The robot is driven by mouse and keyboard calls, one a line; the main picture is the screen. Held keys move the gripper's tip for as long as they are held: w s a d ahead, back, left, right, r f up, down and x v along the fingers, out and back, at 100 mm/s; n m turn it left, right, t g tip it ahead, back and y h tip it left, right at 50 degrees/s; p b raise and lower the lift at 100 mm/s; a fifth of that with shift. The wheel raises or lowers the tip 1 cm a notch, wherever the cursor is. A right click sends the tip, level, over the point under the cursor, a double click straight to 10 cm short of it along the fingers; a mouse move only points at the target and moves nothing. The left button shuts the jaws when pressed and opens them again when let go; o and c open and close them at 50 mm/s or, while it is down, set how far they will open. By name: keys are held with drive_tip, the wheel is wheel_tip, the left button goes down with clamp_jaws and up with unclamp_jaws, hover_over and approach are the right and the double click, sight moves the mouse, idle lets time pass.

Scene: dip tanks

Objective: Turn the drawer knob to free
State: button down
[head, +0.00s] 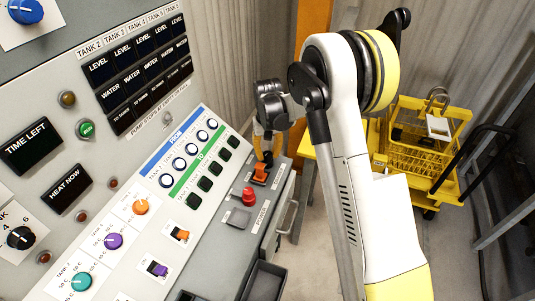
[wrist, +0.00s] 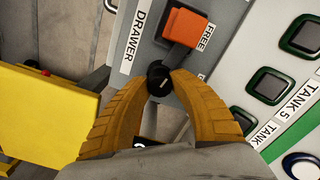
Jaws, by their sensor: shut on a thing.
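The label FREE (wrist: 205,38) is up and right of the knob, and the label DRAWER (wrist: 139,37) is up and left. My gripper (wrist: 157,84) has its two yellow fingers shut on the knob, one on each side. In the head view, my gripper (head: 265,158) reaches down to the console's far end. I cannot make out the knob there.
An orange switch (wrist: 184,26) sits close beside the knob; it also shows in the head view (head: 260,173). A red button (head: 249,196) stands nearby. A drawer handle (head: 287,216) is on the console's side. A yellow cart (head: 385,150) stands behind my arm.

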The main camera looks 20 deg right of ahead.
sight(267, 153)
drive_tip(key=shift+n, duration=1.1)
drive_tip(key=c, duration=1.1)
unclamp_jaws()
drive_tip(key=shift+r, duration=0.1)
wheel_tip(267, 153, up, 12)
drive_tip(key=shift+f, duration=0.1)
